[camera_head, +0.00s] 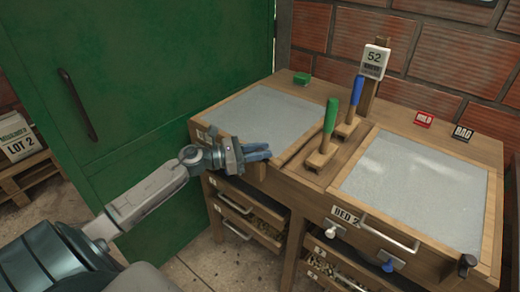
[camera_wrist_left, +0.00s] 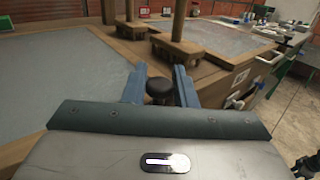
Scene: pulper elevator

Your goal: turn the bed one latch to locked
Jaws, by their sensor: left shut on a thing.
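The bed one latch shows as a dark round knob (camera_wrist_left: 159,88) between the blue fingers of my left gripper (camera_wrist_left: 160,78) in the left wrist view. In the head view my left gripper (camera_head: 258,153) is at the front edge of the left bed (camera_head: 262,115), shut on the knob, and its fingers hide it. I cannot read the latch's angle or any lock marking. A like black latch knob (camera_head: 467,262) sits on the front of the right bed, marked BED 2 (camera_head: 346,216).
Green-handled (camera_head: 330,117) and blue-handled (camera_head: 356,92) levers stand between the beds. A post with a 52 sign (camera_head: 374,62) rises behind them. Partly open drawers (camera_head: 250,218) sit below my left gripper. A green cabinet (camera_head: 140,90) stands at left.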

